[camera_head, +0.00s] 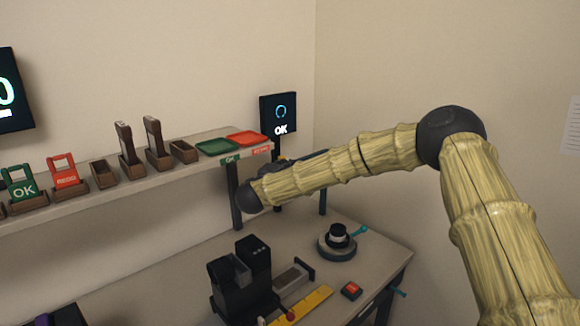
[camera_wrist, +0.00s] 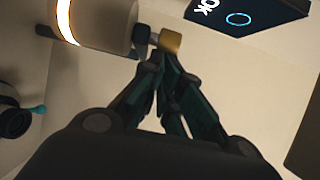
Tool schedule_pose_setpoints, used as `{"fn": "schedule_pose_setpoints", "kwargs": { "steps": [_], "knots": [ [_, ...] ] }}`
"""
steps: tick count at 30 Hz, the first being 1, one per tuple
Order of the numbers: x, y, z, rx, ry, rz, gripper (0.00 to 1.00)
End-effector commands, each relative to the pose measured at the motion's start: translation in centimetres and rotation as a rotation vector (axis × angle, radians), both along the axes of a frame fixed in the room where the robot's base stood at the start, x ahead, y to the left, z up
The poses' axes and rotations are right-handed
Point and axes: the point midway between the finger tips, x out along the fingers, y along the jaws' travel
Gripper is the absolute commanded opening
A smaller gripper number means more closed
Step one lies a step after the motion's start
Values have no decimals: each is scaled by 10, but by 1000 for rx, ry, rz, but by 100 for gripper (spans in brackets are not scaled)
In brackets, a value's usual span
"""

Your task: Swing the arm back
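My arm reaches from the right side of the head view over the bench to the left. Its far end, a dark round joint, hangs just under the shelf's right end. My gripper is mostly hidden behind the arm there. In the wrist view my gripper (camera_wrist: 158,42) has its dark fingers drawn together at the tips. A small gold-coloured piece shows at the right tip. I cannot tell whether it is part of the finger. No held object is clear to see.
A screen reading OK (camera_head: 280,115) stands close behind the arm's end. The shelf (camera_head: 120,188) carries a green tray (camera_head: 216,147), a red tray (camera_head: 247,138) and wooden holders. Below are a black fixture (camera_head: 240,278) and a round stand (camera_head: 337,246). A pale cylinder (camera_wrist: 105,22) is close by.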

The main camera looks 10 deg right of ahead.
Motion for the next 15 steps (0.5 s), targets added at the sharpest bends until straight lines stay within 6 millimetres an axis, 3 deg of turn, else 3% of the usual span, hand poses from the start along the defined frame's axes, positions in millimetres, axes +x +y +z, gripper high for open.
{"fn": "schedule_pose_setpoints", "kwargs": {
  "steps": [1, 8, 15],
  "knots": [
    [5, 6, 16, 4, -23, 13, 0],
    [-1, 5, 17, 5, -24, 19, 0],
    [-22, -23, 12, 9, -15, 13, 0]
  ]
}}
